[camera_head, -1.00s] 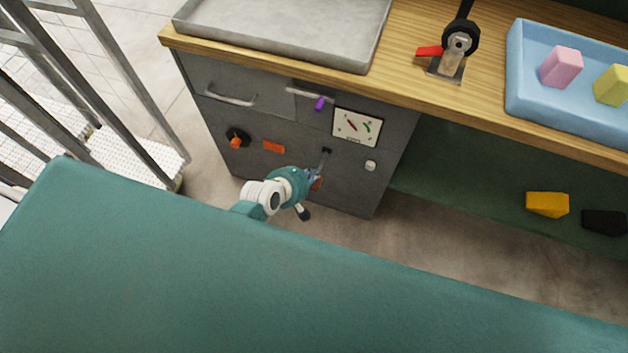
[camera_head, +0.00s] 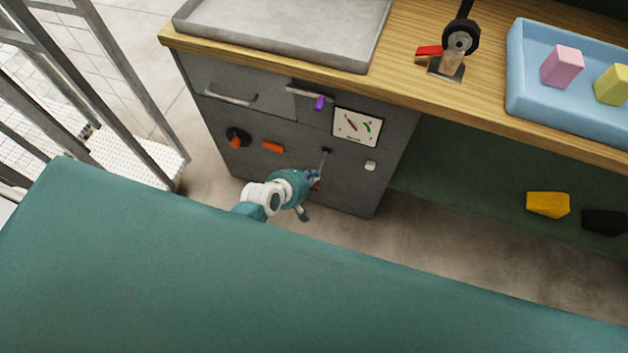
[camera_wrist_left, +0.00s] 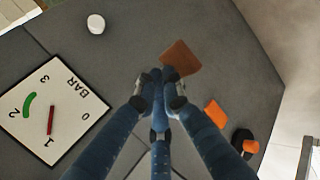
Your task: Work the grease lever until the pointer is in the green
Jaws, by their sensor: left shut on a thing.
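The grey cabinet front carries a white gauge (camera_head: 357,126), seen also in the left wrist view (camera_wrist_left: 53,113). There its red pointer (camera_wrist_left: 51,120) points at about 1, and the green arc (camera_wrist_left: 29,104) lies by the 2, so the pointer is outside the green. The thin grey grease lever (camera_head: 325,159) hangs from a dark pivot below the gauge. My left gripper (camera_head: 314,176) is shut on the lever's lower end. In the left wrist view its blue fingers (camera_wrist_left: 160,92) come together and hide most of the lever. My right gripper is not in view.
On the same front are a dark-and-orange knob (camera_head: 237,138), an orange block (camera_head: 273,146), a purple piece (camera_head: 320,103) and a white knob (camera_head: 370,165). Above is a wooden worktop (camera_head: 420,97) with a grey tray (camera_head: 290,45). A metal railing (camera_head: 130,85) stands at left.

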